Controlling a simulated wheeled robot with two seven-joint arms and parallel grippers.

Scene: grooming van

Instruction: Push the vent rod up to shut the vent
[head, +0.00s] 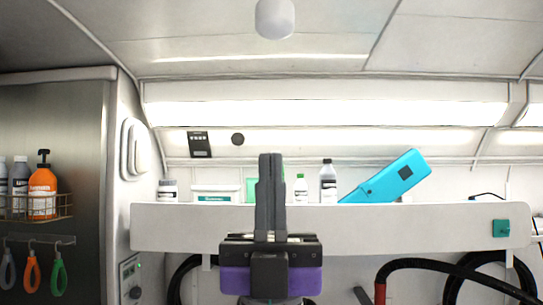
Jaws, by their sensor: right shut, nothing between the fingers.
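A short white cylinder with a rounded lower end, which looks like the vent rod (275,18), hangs at the top middle. The frame's top edge cuts it off, so the vent itself is out of view. My right gripper (271,156) points straight up in the middle of the view, with its dark fingers shut together and nothing held. Its tips appear below the rod in the picture, with a clear gap between them. My left gripper is not in view.
Behind my gripper, a white shelf (170,228) holds bottles, a white box and a tilted blue case (388,178). A steel cabinet (80,115) with a wire basket (36,207) stands at left. Black and red hoses hang below the shelf. The space around the rod looks clear.

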